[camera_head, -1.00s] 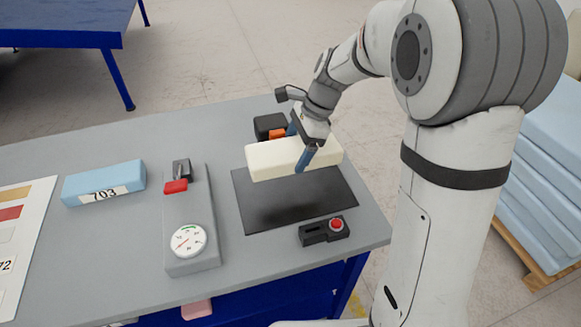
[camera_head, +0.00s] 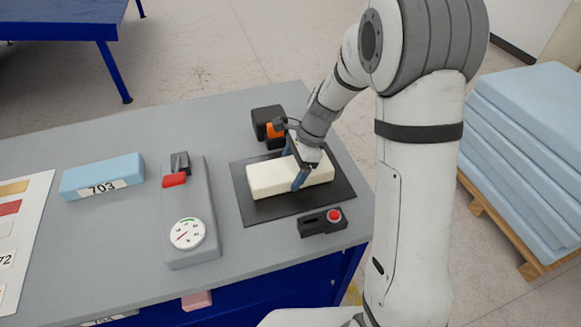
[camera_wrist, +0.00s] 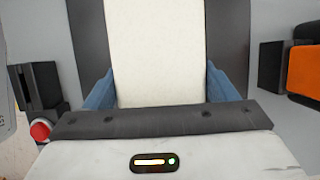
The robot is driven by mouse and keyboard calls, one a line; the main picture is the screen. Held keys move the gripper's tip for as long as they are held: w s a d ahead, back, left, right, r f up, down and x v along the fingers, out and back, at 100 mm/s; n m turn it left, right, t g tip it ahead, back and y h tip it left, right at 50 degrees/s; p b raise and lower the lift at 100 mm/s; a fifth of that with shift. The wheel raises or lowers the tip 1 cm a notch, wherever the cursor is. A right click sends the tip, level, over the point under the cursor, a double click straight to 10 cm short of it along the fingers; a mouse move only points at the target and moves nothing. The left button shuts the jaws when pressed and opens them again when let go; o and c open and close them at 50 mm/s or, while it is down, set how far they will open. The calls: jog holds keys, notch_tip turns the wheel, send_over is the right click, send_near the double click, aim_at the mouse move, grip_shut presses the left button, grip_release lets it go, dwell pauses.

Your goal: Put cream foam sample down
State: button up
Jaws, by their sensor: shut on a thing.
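The cream foam sample (camera_head: 268,180) is a pale block over the black mat (camera_head: 309,204) on the grey table. It looks level and at or very near the mat; the head view does not clearly show a gap. My gripper (camera_head: 297,171) is shut on the foam, with one blue finger on each long side. In the wrist view the foam (camera_wrist: 158,50) runs away from my gripper (camera_wrist: 161,92) between the two blue fingers, with the dark mat (camera_wrist: 228,45) on both sides of it. The foam's underside is hidden.
A black and orange device (camera_head: 268,125) stands behind the mat. A small black box with a red button (camera_head: 322,221) stands in front. A grey gauge fixture (camera_head: 188,212) and a blue foam block (camera_head: 103,176) are to the left. Bare table lies between mat and fixture.

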jog(key=shift+f, duration=0.1)
jog(key=o, duration=0.5)
jog(key=shift+f, duration=0.1)
jog(key=o, duration=0.4)
